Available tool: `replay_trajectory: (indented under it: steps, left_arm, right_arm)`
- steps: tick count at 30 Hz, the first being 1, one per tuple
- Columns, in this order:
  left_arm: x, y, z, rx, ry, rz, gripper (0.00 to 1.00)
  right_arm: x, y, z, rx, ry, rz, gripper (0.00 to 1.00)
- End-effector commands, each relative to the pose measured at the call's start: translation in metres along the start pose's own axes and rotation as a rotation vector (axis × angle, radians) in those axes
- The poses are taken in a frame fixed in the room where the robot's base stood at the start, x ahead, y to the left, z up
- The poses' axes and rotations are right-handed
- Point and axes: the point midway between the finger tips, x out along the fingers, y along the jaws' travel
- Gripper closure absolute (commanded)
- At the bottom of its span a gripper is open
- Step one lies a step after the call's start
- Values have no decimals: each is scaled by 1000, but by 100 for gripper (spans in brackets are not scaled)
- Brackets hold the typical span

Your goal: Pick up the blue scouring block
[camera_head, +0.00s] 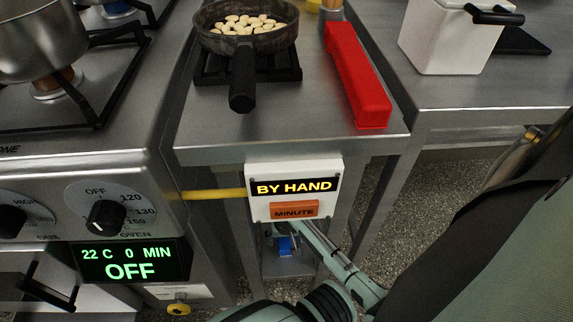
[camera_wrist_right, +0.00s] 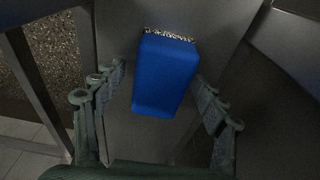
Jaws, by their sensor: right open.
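The blue scouring block (camera_wrist_right: 163,76) shows large in the right wrist view, a blue box with a speckled grey face at its far end. It sits on a grey metal lower shelf. In the head view a small blue part of it (camera_head: 284,246) shows below the white sign box; the rest is hidden. My right gripper (camera_wrist_right: 160,92) is open, with one finger on each side of the block in the wrist picture. I see no clear contact. In the head view my right gripper (camera_head: 285,228) is partly hidden behind the sign. My left gripper is not in view.
A white box with a "BY HAND" sign and an orange "MINUTE" button (camera_head: 295,209) hangs at the table's front edge, above the gripper. A table leg (camera_wrist_right: 38,85) stands left of the shelf. A pan (camera_head: 247,40) and a red block (camera_head: 357,80) are on top.

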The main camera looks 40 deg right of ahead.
Motion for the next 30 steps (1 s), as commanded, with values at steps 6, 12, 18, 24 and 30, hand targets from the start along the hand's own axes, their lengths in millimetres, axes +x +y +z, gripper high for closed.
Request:
replay_trajectory:
  steps: [6,12,18,24,30]
  left_arm:
    - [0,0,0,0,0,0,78]
    - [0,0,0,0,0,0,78]
    - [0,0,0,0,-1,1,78]
    - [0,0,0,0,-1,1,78]
    - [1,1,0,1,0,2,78]
  right_arm:
    - [0,0,0,0,0,0,32]
    - [0,0,0,0,0,0,57]
    - [0,0,0,0,0,0,82]
    - [0,0,0,0,0,0,87]
    - [-12,0,-2,0,2,-1,87]
